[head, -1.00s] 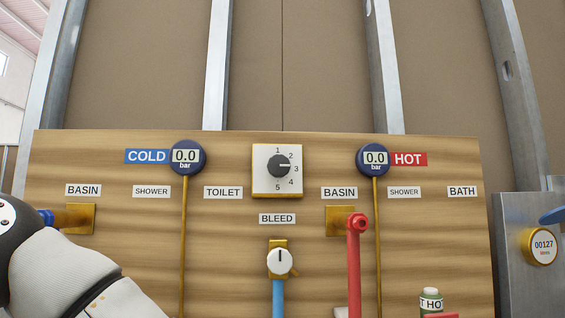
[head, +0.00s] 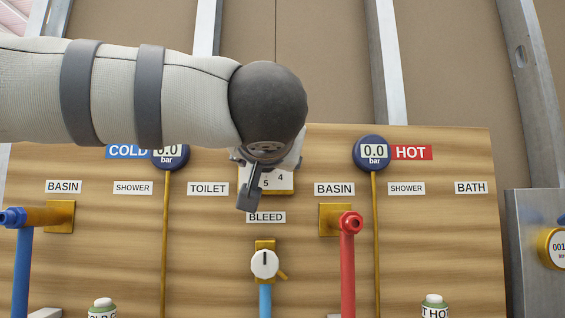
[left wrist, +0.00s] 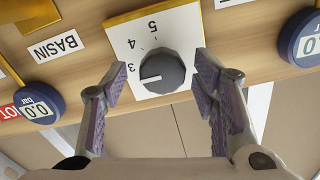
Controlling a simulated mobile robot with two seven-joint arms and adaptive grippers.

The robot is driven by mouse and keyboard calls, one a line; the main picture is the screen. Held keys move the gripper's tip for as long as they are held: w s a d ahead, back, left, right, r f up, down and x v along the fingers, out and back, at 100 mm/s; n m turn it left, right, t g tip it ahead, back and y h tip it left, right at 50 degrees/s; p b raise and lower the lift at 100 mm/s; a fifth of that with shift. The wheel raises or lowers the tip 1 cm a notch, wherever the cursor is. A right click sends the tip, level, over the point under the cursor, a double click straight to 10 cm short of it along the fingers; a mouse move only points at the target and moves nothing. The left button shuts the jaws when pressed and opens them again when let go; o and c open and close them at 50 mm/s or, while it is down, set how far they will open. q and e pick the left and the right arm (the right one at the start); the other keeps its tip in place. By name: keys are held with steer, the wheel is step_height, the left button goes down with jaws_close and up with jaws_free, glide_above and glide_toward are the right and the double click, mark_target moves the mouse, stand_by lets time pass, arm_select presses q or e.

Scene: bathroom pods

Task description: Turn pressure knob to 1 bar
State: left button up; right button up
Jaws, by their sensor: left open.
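The pressure knob (left wrist: 162,72) is a dark grey dial on a white plate with a gold edge and the numbers 1 to 5. Its white pointer line points near the 3 in the left wrist view. My left gripper (left wrist: 160,76) is open, with one finger on each side of the knob; I cannot tell whether they touch it. My right gripper is not in view.
The COLD gauge (head: 170,154) and HOT gauge (head: 373,153) both read 0.0 bar. A white bleed valve (head: 265,264) sits below the plate on a blue pipe. A red pipe (head: 347,260) stands right of it, a blue pipe (head: 22,270) far left.

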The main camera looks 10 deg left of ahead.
arm_select(q)
steer(key=shift+w+a, duration=0.35)
steer(key=shift+w, duration=0.3)
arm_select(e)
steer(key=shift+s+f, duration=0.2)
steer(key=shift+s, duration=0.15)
arm_select(q)
steer(key=shift+c, duration=0.6)
steer(key=c, duration=1.1)
steer(key=shift+o, duration=0.2)
steer(key=shift+s, duration=0.1)
steer(key=shift+r, duration=0.1)
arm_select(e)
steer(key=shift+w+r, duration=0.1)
